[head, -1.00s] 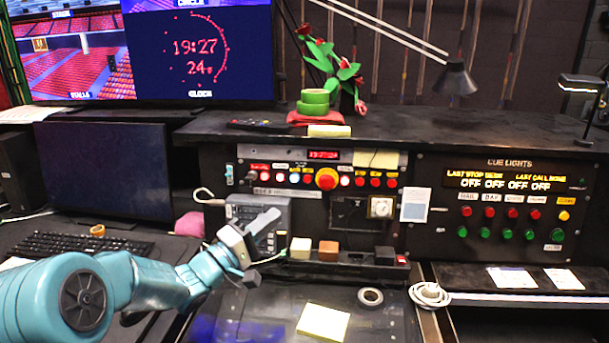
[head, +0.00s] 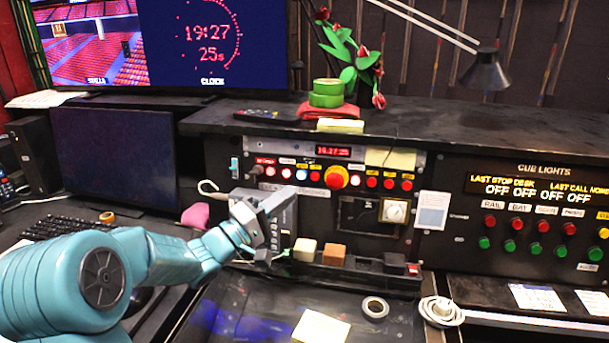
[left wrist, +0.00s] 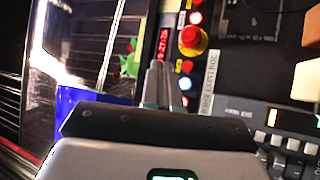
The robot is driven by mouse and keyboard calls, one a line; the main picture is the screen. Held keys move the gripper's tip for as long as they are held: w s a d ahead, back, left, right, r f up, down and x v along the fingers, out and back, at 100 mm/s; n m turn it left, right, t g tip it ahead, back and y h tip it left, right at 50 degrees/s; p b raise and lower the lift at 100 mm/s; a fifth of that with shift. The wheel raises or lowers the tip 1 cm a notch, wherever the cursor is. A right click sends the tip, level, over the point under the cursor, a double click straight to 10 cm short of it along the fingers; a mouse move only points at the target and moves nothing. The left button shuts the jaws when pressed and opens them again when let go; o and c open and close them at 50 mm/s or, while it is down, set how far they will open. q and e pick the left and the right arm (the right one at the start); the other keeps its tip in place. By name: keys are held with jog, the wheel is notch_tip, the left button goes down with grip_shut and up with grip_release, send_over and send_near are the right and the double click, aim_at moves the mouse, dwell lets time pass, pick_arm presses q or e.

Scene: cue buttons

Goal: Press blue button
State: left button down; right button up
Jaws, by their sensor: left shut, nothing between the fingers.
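The lit blue button (head: 302,175) is in the row on the black control panel, left of the big red emergency-style button (head: 336,177) with a yellow surround. My left gripper (head: 289,193) is shut and empty, in front of the panel. In the head view its tips are a little below and left of the blue button. The tips also show in the left wrist view (left wrist: 160,70). I cannot tell if they touch the panel. My right gripper is not in view.
A grey keypad unit (head: 285,228) stands behind my left gripper. A cream block (head: 305,250) and an orange block (head: 334,254) sit on the ledge. Green tape rolls (head: 326,93) are on the shelf above. A cue lights panel (head: 540,215) is at the right.

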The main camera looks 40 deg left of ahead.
aim_at(301, 175)
pick_arm(q)
jog(key=shift+a, duration=0.1)
jog(key=shift+w+a+f+p, duration=0.25)
jog(key=shift+w+a, duration=0.4)
jog(key=shift+w, duration=0.6)
jog(key=shift+w+a+f+p, duration=0.25)
jog(key=shift+w+a, duration=0.45)
jog(key=shift+w, duration=0.5)
jog(key=shift+w+a+f+p, duration=0.15)
jog(key=shift+w+a+p, duration=0.35)
jog(key=shift+w, duration=0.75)
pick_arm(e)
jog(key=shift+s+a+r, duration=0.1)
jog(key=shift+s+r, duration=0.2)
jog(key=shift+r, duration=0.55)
pick_arm(q)
jog(key=shift+a, duration=0.15)
jog(key=shift+w, duration=0.1)
jog(key=shift+w+a, duration=0.1)
jog(key=shift+r, duration=0.1)
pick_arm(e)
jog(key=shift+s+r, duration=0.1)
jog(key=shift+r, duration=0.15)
